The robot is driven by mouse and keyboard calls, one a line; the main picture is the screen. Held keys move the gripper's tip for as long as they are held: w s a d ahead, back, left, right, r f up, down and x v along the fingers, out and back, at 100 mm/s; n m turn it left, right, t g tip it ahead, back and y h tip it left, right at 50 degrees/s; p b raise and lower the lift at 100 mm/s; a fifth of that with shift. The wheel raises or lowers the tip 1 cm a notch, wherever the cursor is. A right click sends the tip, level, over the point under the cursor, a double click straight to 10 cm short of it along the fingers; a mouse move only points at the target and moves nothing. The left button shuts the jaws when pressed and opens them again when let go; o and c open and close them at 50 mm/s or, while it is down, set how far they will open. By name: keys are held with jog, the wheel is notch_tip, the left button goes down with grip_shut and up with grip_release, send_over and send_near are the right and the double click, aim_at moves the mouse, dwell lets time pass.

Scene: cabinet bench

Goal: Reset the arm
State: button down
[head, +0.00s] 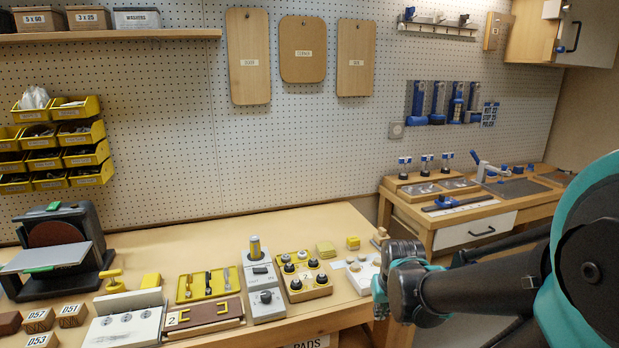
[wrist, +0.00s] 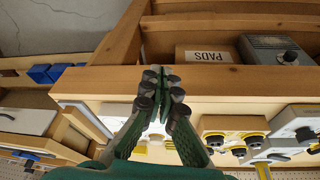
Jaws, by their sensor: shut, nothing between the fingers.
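My arm (head: 480,290) reaches in from the right in the head view, in front of the bench's right end. Its outer end hides part of the pale block with knobs (head: 357,270) there. In the wrist view, which is upside down, my gripper (wrist: 163,90) has its green fingers with dark pads brought together at the tips. It is shut and holds nothing. The wooden bench edge (wrist: 240,82) lies behind the fingertips in that view. I cannot tell the gap between them.
The bench (head: 270,228) holds yellow and wooden fixtures, a sander (head: 60,245) and blocks at left. A second bench with a drawer (head: 478,231) stands at right. A PADS box (wrist: 206,54) and a grey box with a knob (wrist: 278,48) sit under the bench.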

jog(key=s+f, duration=0.2)
jog(key=shift+s+d, duration=0.15)
jog(key=shift+s, duration=0.2)
jog(key=shift+r, duration=0.1)
dwell(1.1)
